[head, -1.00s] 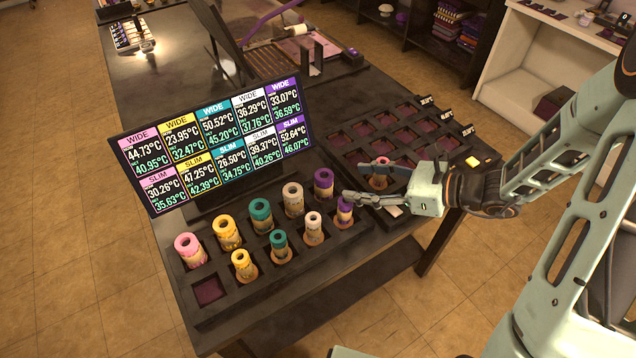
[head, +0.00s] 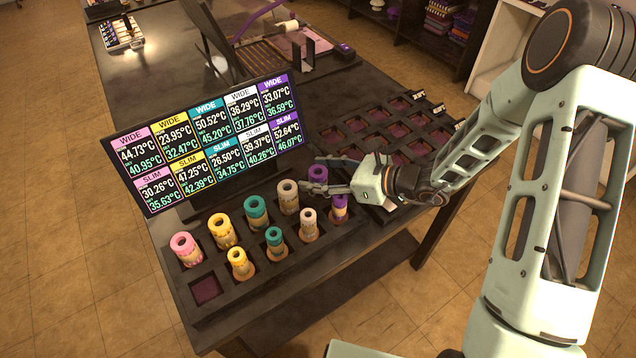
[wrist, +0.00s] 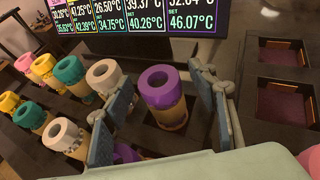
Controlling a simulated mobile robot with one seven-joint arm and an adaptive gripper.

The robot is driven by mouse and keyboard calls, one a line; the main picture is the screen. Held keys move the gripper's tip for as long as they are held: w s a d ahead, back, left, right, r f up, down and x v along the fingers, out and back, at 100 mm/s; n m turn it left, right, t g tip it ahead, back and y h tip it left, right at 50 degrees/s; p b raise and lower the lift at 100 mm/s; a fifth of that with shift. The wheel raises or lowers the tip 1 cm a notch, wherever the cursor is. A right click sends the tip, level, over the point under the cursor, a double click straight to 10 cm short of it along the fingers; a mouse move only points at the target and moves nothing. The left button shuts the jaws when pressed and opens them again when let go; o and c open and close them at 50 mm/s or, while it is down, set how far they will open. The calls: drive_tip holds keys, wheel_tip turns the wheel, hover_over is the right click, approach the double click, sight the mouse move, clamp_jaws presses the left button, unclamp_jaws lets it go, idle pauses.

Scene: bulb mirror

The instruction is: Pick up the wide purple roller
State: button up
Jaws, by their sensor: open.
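The wide purple roller (head: 318,174) stands upright in the back right slot of the front rack. In the wrist view the wide purple roller (wrist: 163,98) is between the two blue finger pads, with a gap visible on each side. My gripper (head: 313,173) is open, its fingers reaching to either side of this roller; it also shows in the wrist view (wrist: 162,86). The slim purple roller (head: 340,208) stands in front of it, partly hidden by a finger; in the wrist view the slim purple roller (wrist: 125,153) shows low down behind the left pad.
The wide white roller (head: 289,197) stands just left of my gripper, with other coloured rollers beyond. A screen (head: 209,143) of temperatures rises behind the rack. A second rack (head: 376,141) with mostly empty slots lies to the right. A pink piece (wrist: 310,160) shows at the wrist view's edge.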

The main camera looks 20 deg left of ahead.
drive_tip(key=c, duration=1.3)
drive_tip(key=shift+c, duration=0.4)
drive_tip(key=shift+r, duration=0.1)
